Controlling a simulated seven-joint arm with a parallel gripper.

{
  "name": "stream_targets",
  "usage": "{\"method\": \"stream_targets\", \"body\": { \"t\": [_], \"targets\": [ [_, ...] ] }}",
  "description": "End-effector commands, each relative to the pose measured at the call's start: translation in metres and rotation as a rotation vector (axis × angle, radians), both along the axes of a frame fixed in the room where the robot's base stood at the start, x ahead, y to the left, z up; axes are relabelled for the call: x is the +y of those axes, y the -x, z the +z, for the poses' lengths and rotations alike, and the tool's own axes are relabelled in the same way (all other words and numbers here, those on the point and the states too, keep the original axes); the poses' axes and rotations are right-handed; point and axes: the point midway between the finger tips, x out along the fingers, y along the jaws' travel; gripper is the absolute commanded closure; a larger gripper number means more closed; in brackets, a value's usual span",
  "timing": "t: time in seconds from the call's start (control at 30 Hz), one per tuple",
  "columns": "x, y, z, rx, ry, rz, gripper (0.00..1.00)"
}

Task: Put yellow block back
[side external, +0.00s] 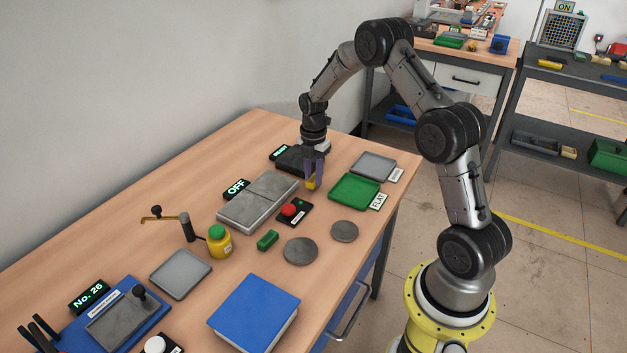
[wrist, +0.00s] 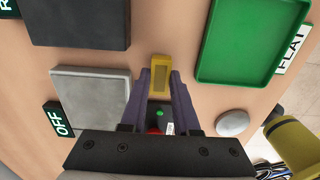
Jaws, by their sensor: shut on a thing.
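The yellow block (wrist: 160,75) is between the fingertips of my gripper (wrist: 160,88) in the wrist view, and the fingers are shut on it. In the side external view the yellow block (side external: 311,184) shows at the tips of my gripper (side external: 313,176), close to the table top between the grey plate and the green tray. Whether the block touches the table cannot be told.
The green tray (side external: 355,192) with a FLAT label is to the right of my gripper. The grey heater plate (side external: 258,202) with the OFF sign (side external: 236,189) is to the left. A red button (side external: 290,210), round grey discs (side external: 300,251) and a green block (side external: 267,240) lie nearer the camera.

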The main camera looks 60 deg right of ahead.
Motion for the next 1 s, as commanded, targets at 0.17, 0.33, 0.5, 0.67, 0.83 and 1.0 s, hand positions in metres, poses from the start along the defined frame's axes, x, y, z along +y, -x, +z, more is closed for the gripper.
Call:
{"method": "stream_targets", "body": {
  "t": [0.17, 0.33, 0.5, 0.67, 0.83, 1.0],
  "targets": [
    [0.000, 0.000, -0.017, 0.000, 0.000, 0.000, 1.00],
    [0.000, 0.000, -0.016, -0.001, 0.000, 0.000, 1.00],
    [0.000, 0.000, -0.020, 0.000, 0.000, 0.000, 1.00],
    [0.000, 0.000, -0.019, 0.001, 0.000, 0.000, 0.42],
    [0.000, 0.000, -0.019, 0.001, 0.000, 0.000, 0.41],
    [0.000, 0.000, -0.017, 0.000, 0.000, 0.000, 0.41]
  ]
}}
